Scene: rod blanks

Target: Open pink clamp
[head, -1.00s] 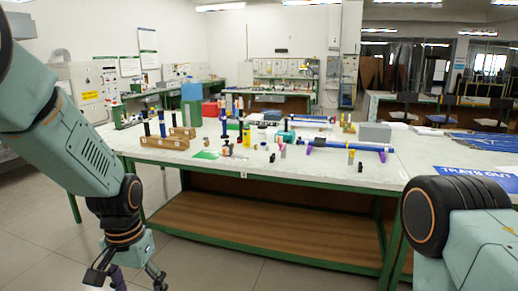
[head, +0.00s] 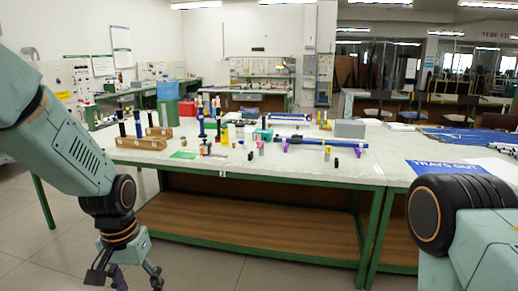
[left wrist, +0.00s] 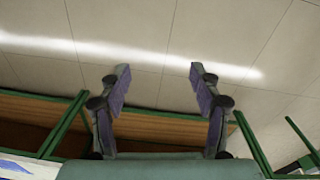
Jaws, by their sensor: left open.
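I cannot make out a pink clamp for certain; the things on the bench are small. Two purple holders, a left one (head: 287,146) and a right one (head: 330,153), sit at a long blue rod (head: 312,142) on the bench. My left gripper (head: 136,279) hangs low in front of the bench, well away from these things. In the left wrist view its two fingers (left wrist: 159,78) are spread, with only floor between them. My right arm shows at the right edge, but its gripper is out of view.
The white bench top (head: 215,170) has a green frame and a wooden lower shelf (head: 230,228). Wooden blocks with dark upright rods (head: 141,142) stand at its left. A grey box (head: 349,129) stands further back. A blue sign (head: 445,167) lies at the right. The floor before the bench is clear.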

